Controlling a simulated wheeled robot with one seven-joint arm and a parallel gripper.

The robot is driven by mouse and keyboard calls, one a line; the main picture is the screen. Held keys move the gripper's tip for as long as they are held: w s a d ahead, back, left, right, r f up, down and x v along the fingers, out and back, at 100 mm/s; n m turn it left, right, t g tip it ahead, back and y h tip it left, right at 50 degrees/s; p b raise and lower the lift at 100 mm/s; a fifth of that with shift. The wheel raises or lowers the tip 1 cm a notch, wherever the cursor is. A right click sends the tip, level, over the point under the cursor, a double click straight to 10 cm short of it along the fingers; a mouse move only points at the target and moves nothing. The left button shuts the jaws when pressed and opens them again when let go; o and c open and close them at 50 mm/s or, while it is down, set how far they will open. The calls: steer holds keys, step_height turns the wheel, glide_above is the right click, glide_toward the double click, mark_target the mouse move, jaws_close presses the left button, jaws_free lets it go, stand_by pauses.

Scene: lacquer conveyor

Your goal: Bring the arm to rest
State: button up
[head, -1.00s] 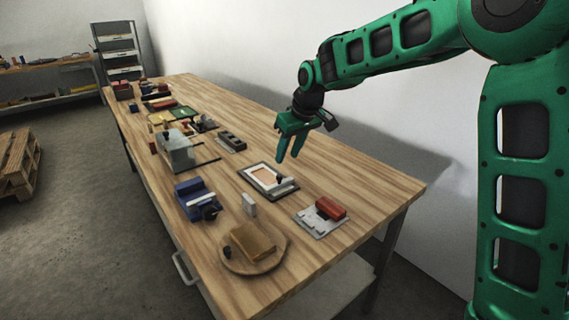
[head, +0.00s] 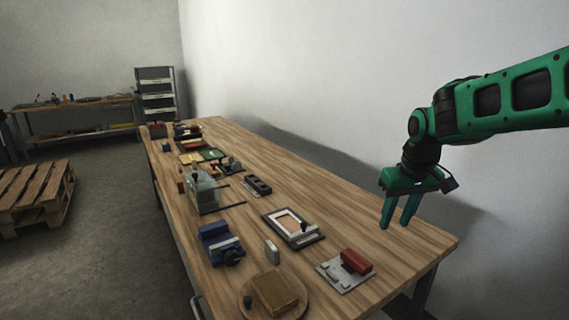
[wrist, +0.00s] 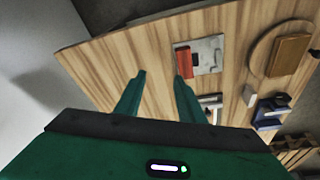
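My green gripper (head: 401,212) hangs from my arm above the right back part of the wooden workbench (head: 300,180), fingers pointing down. The two fingers are apart with nothing between them. In the wrist view the gripper (wrist: 160,80) also shows spread, empty fingers over bare wood. The bench holds a grey plate with a red block (head: 356,261) in front of the gripper and a framed tray (head: 292,228) to its left. The fingers touch nothing that I can see.
A blue vise (head: 218,243), a round board with a brown block (head: 275,293) and a small grey block (head: 272,250) stand near the front edge. A clear box (head: 201,191) and several smaller items lie farther back. A white wall runs behind the bench. A pallet (head: 38,196) is on the floor at left.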

steer(key=s+d+f+m+g, duration=0.1)
steer(key=s+d, duration=0.3)
steer(key=s, duration=0.6)
steer(key=s+d+f+m+g, duration=0.1)
steer(key=s+d+m, duration=0.3)
steer(key=s, duration=0.7)
steer(key=s+d+f+m, duration=0.3)
steer(key=s+d, duration=0.1)
steer(key=s, duration=0.6)
steer(key=shift+s+d+f+g, duration=0.15)
steer(key=shift+d+f+g, duration=0.15)
steer(key=shift+g, duration=0.1)
steer(key=shift+w+f, duration=0.2)
steer(key=shift+w, duration=0.45)
steer(key=shift+c, duration=0.5)
